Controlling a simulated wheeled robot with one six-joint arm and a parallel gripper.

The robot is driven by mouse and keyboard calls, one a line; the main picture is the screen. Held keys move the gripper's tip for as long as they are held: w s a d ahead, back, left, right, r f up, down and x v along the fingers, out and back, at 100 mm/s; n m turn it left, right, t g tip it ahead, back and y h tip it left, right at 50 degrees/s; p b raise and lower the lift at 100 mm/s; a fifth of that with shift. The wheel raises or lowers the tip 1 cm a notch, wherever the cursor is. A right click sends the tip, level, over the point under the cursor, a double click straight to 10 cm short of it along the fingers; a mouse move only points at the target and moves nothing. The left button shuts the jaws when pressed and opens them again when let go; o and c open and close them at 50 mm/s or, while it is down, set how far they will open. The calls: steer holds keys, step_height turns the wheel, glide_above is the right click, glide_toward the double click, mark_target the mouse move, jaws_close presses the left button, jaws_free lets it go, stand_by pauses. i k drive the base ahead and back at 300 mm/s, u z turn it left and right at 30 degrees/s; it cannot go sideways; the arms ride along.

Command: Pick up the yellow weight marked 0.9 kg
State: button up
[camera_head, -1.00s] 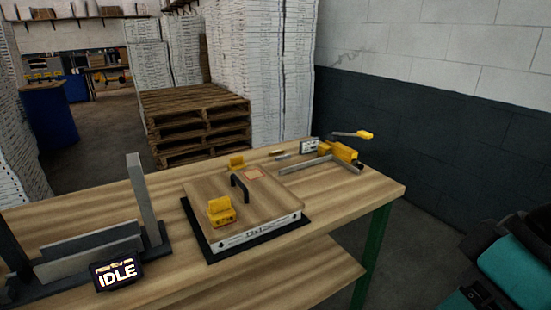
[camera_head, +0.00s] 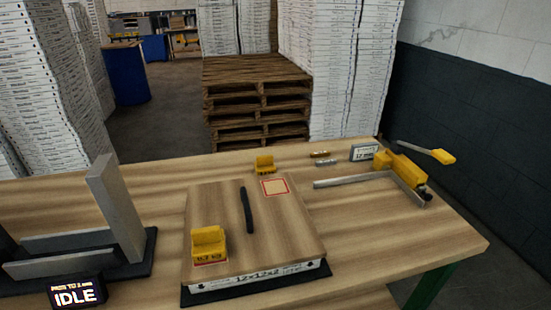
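Two yellow weights are in view. One yellow weight (camera_head: 209,246) stands on the near left part of a wooden board with a black handle (camera_head: 247,210). It has dark lettering on its front, too small to read surely. The other yellow weight (camera_head: 264,164) stands on the bench just behind the board, and its marking is also unreadable. I cannot tell which is marked 0.9 kg. The board lies on a white boxed filter (camera_head: 265,276) marked 12x12x2, on a black base. My gripper is not in view.
A grey metal fixture (camera_head: 116,210) and an IDLE display (camera_head: 76,293) stand at the left. A yellow clamp (camera_head: 402,169) with a metal bar and a small gauge (camera_head: 364,151) are at the back right. The wooden bench (camera_head: 420,245) is clear at right.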

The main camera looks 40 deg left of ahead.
mark_target(264, 164)
steer(key=u, duration=0.3)
steer(key=i, duration=0.65)
steer(key=u, duration=1.15)
steer(key=i, duration=0.55)
steer(key=u, duration=0.6)
